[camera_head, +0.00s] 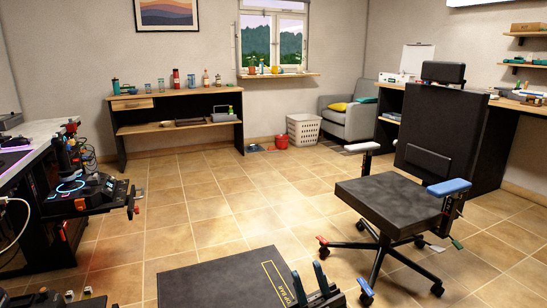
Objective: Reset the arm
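My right gripper (310,281) shows at the bottom centre. Its two dark fingers stand up with a gap between them, and I see nothing held there. It is in front of the right edge of a dark box or panel (215,280) with yellow lettering; whether they touch I cannot tell. My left gripper is not clearly in view. A black swivel chair (388,203) stands to the right, apart from the gripper. It has a blue armrest pad (449,187) on its right and a pale one (362,146) on its left.
A desk with flight controls (85,190) stands at the left. A wooden shelf table (180,102) with bottles and cups is at the back wall. A white basket (303,130), red pot (281,141) and grey armchair (349,116) are behind. The tiled floor (215,190) in the middle is clear.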

